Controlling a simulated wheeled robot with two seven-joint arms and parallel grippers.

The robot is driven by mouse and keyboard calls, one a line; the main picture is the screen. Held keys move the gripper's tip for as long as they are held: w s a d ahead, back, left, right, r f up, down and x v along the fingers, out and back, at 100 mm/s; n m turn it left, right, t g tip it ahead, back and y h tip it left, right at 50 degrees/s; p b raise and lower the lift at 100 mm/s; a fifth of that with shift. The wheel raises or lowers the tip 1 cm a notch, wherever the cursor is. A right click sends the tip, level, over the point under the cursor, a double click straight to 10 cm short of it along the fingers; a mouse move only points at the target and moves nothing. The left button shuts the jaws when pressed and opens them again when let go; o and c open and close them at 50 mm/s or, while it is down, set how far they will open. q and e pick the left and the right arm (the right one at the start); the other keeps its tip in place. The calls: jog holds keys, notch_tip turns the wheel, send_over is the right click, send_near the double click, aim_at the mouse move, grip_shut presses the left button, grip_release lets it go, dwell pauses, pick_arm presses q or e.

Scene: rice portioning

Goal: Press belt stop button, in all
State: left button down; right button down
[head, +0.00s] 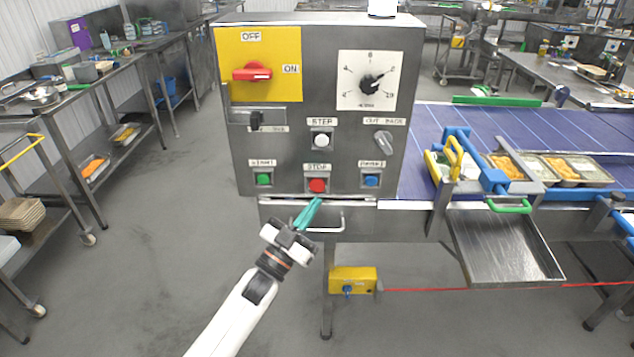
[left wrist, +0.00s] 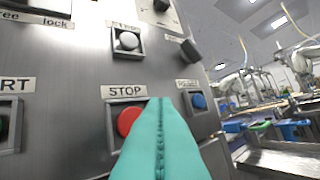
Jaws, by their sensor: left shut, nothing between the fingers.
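The red stop button (head: 317,185) sits in the bottom row of the grey control panel (head: 215,110), under a STOP label, between the green start button (head: 264,179) and a blue button (head: 371,180). My left gripper (head: 312,204) is shut and empty, its teal fingers pointing up toward the red button from just below it. In the left wrist view the shut fingers (left wrist: 160,105) overlap the right part of the red stop button (left wrist: 127,120). I cannot tell whether the fingertips touch it. My right gripper is not in view.
A white step button (head: 321,140) sits above the stop button. A drawer handle (head: 325,226) juts out below the panel. The blue belt (head: 440,125) with food trays runs to the right, and a metal chute (head: 505,245) hangs in front of it.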

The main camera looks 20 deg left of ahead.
pick_arm(q)
jog(key=shift+s+d+p, duration=0.3)
jog(key=shift+s, duration=0.65)
